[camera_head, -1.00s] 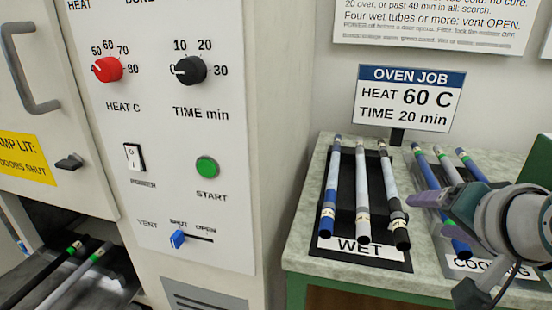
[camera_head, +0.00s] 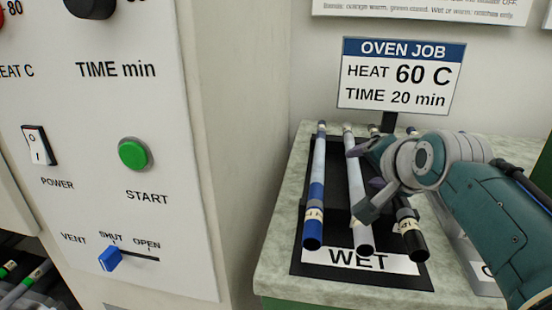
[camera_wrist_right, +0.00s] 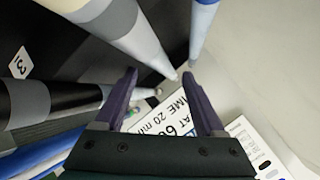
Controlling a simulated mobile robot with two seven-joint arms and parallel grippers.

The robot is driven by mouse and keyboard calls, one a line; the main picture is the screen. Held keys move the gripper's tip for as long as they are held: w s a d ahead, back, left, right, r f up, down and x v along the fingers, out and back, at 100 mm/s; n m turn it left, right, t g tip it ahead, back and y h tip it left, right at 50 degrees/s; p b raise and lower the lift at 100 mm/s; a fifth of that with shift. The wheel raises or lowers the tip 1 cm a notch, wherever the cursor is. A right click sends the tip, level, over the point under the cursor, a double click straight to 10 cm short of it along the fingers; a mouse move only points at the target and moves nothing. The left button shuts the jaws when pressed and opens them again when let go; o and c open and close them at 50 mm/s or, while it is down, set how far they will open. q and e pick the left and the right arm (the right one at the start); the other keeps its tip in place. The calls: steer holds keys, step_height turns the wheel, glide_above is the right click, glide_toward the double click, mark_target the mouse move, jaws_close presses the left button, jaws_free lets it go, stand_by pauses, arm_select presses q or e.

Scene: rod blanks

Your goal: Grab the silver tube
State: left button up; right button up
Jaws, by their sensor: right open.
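The silver tube (camera_head: 358,195) is the middle of three tubes lying in the black WET tray (camera_head: 300,255), with a pale body and a grey near end. A blue-ended tube (camera_head: 313,215) lies to its left and a black-ended tube (camera_head: 409,235) to its right. My right gripper (camera_head: 371,164) is over the tray, beside and partly over the silver tube. In the right wrist view its two purple fingers (camera_wrist_right: 160,85) are apart. A pale tube with a grey band (camera_wrist_right: 115,25) runs beyond the fingertips there; no tube is clearly gripped. My left gripper is out of view.
The oven panel with its START button (camera_head: 134,154) and vent slider (camera_head: 110,257) stands at the left. The OVEN JOB sign (camera_head: 400,80) stands behind the tray. My right arm hides most of the cooling area at the right.

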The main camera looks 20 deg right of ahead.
mark_target(357, 165)
steer(key=b+x, duration=0.1)
steer(key=x, duration=0.3)
steer(key=shift+w+d+r+b, duration=0.2)
steer(key=shift+r+b, duration=0.1)
steer(key=shift+b, duration=0.1)
steer(key=shift+c, duration=0.2)
steer(key=shift+a, duration=0.1)
jaws_close()
